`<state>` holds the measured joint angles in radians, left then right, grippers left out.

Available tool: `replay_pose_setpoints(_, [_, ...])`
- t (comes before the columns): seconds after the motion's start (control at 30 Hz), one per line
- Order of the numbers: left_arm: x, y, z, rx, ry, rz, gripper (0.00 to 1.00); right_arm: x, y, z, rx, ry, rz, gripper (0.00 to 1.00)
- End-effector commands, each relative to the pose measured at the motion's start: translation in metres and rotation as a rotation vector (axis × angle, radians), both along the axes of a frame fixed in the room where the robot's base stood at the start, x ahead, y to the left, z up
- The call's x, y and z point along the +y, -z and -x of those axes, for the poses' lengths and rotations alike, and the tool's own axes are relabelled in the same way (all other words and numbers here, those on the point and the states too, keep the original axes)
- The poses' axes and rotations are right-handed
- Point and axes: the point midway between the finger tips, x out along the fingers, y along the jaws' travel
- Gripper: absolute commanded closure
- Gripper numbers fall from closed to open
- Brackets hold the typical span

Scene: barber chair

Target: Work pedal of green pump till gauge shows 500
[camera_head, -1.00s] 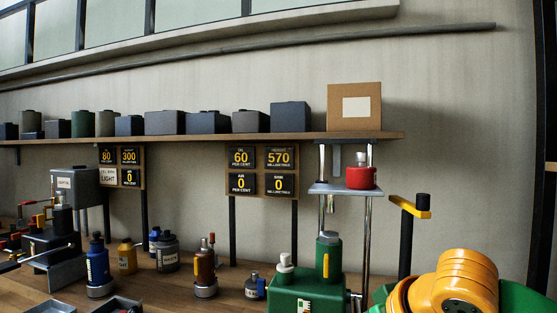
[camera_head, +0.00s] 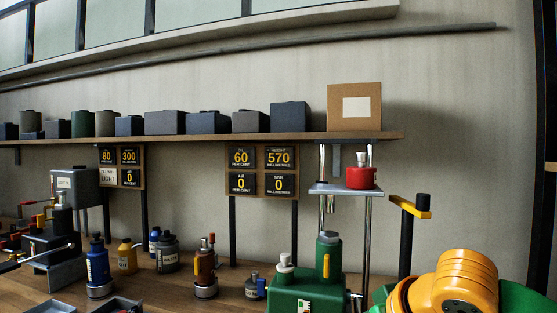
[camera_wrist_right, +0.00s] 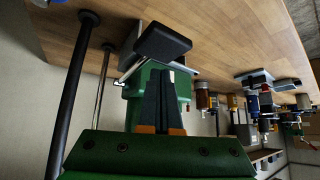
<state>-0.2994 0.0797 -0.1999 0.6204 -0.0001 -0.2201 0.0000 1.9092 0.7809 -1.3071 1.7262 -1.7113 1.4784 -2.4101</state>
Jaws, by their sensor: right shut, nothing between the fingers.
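The green pump (camera_head: 290,296) stands at the front right of the bench in the head view, with a green cylinder on top. In the right wrist view its green body (camera_wrist_right: 133,92) is behind my fingers, and a black pedal pad (camera_wrist_right: 162,42) on a metal lever sits just beyond the fingertips. My right gripper (camera_wrist_right: 165,74) is shut and empty, pointing at the pedal; whether it touches cannot be told. A display board (camera_head: 262,197) reads 60 and 570 above, 0 and 0 below. My left gripper is not in view.
A press stand with a red weight (camera_head: 360,177) on its plate (camera_head: 345,189) rises behind the pump. A black post with a yellow arm (camera_head: 412,208) stands to its right. Several bottles and small pumps line the bench (camera_head: 190,299) to the left. A cardboard box (camera_head: 342,122) is on the shelf.

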Motion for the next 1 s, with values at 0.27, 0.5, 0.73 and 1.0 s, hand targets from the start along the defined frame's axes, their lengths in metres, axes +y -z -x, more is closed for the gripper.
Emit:
replay_pose_setpoints(0.27, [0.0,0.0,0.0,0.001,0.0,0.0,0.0,0.0,0.0,0.0,0.0,0.0,0.0,1.0])
replay_pose_setpoints(0.5, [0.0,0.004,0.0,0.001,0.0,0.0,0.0,0.0,0.005,0.0,0.0,0.0,0.0,1.0])
replay_pose_setpoints(0.73, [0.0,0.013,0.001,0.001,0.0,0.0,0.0,0.0,0.015,0.001,0.0,0.0,0.0,1.0])
replay_pose_setpoints(1.0, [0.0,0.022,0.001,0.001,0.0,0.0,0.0,0.0,0.025,0.001,-0.001,-0.001,0.0,1.0])
